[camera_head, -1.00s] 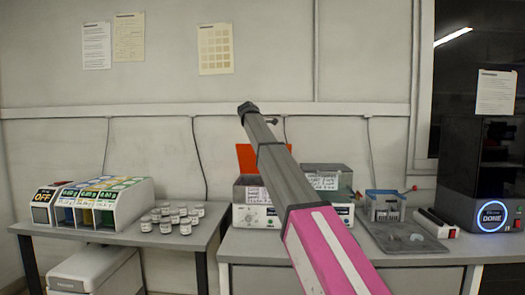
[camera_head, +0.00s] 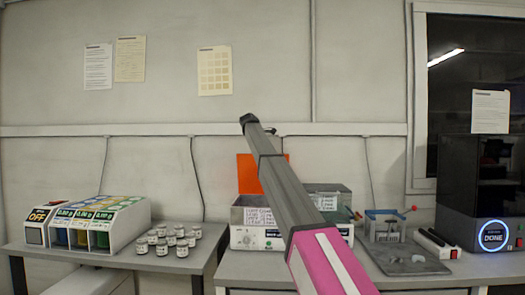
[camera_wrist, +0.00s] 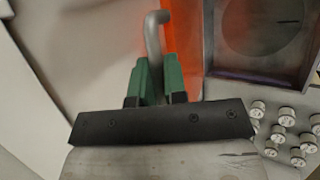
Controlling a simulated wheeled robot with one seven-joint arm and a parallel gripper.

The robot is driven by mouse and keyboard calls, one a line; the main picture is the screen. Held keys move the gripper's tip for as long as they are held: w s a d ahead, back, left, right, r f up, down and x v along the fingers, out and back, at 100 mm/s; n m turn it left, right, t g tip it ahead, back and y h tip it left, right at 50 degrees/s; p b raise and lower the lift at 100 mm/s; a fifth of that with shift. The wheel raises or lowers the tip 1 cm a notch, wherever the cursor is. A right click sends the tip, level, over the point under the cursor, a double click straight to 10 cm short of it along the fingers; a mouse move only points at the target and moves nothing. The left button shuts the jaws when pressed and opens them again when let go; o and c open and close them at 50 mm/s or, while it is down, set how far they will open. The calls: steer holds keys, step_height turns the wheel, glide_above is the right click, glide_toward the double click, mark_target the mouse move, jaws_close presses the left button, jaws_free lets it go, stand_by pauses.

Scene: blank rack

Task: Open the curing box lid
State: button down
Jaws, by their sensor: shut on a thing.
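The curing box (camera_head: 254,238) is a pale box with a front panel on the right-hand bench, partly hidden by my arm. Its orange lid (camera_head: 249,175) stands raised at the back, and also shows nearly edge-on in the wrist view (camera_wrist: 183,45). The open box interior (camera_wrist: 262,30) shows a round plate. My gripper (camera_wrist: 153,68), with green fingers, is shut on the grey curved lid handle (camera_wrist: 155,32) beside the lid. In the head view the fingers are hidden behind my arm.
Several small white-capped jars (camera_head: 172,240) stand on the left bench beside a dispenser (camera_head: 92,223). A grey open container (camera_head: 330,200) is right of the curing box. Farther right are a small blue-grey bin (camera_head: 385,226) and a dark machine reading DONE (camera_head: 480,200).

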steer(key=c, duration=1.2)
jaws_free()
steer(key=v, duration=1)
steer(key=shift+s+a+r, duration=0.2)
steer(key=shift+s+r, duration=0.05)
